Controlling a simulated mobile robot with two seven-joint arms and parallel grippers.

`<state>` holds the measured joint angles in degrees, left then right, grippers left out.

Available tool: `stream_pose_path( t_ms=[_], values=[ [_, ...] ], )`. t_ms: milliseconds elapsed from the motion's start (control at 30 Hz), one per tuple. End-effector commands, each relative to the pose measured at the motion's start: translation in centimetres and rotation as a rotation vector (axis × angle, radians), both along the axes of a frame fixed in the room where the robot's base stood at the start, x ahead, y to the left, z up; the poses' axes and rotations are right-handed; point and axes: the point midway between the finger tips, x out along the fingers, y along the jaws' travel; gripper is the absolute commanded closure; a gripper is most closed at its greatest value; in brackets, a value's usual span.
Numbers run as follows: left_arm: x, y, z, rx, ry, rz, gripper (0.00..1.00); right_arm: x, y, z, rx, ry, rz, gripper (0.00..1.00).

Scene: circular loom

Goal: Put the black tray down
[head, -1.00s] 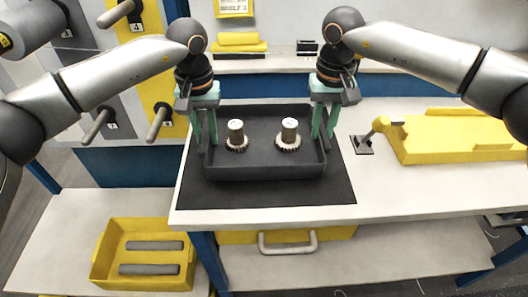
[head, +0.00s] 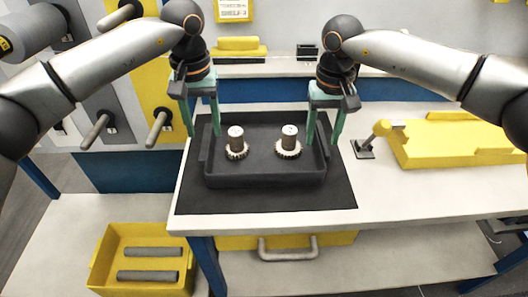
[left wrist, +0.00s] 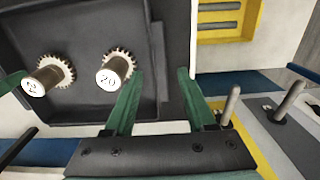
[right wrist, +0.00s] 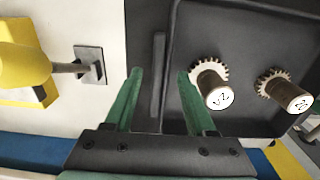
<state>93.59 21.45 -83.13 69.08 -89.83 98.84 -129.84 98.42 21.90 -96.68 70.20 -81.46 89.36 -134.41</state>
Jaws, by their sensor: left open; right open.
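The black tray (head: 265,180) rests on the dark mat (head: 270,200) on the white table. It also shows in the left wrist view (left wrist: 95,109) and the right wrist view (right wrist: 197,40). Two gear pieces with labelled upright cylinders, the left one (head: 236,144) and the right one (head: 289,143), stand inside it. My left gripper (head: 203,134) is open at the tray's left side, with its green fingers apart near the wall. My right gripper (head: 324,142) is open at the right side, with its fingers on either side of the wall. Both are empty.
A yellow bin (head: 105,262) with dark bars sits lower left. Grey pegs (head: 158,128) stick out from the panel at left. Bare white table (head: 410,190) lies to the right.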

Motion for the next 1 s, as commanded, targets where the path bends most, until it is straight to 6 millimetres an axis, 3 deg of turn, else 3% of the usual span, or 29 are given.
stream_pose_path(
  t_ms=[100,300,533,667,1000],
  values=[
    [0.0,-0.1,2.9,-0.001,-0.003,0.0,0.44,0.0,0.0,0.0,0.0,0.0,0.0,0.44],
    [0.0,-0.1,6.2,0.0,-0.001,0.0,0.44,0.0,0.0,0.0,0.0,0.0,0.0,0.44],
    [0.0,0.0,7.7,0.001,0.001,0.0,0.44,0.0,0.0,0.5,0.001,-0.002,0.0,0.44],
    [0.0,0.0,7.7,0.001,0.001,0.0,0.44,0.1,0.1,2.4,0.001,-0.004,0.0,0.44],
    [0.0,0.0,7.6,0.0,0.001,0.0,0.44,0.0,0.1,9.5,0.001,-0.004,-0.001,0.44]
  ],
)
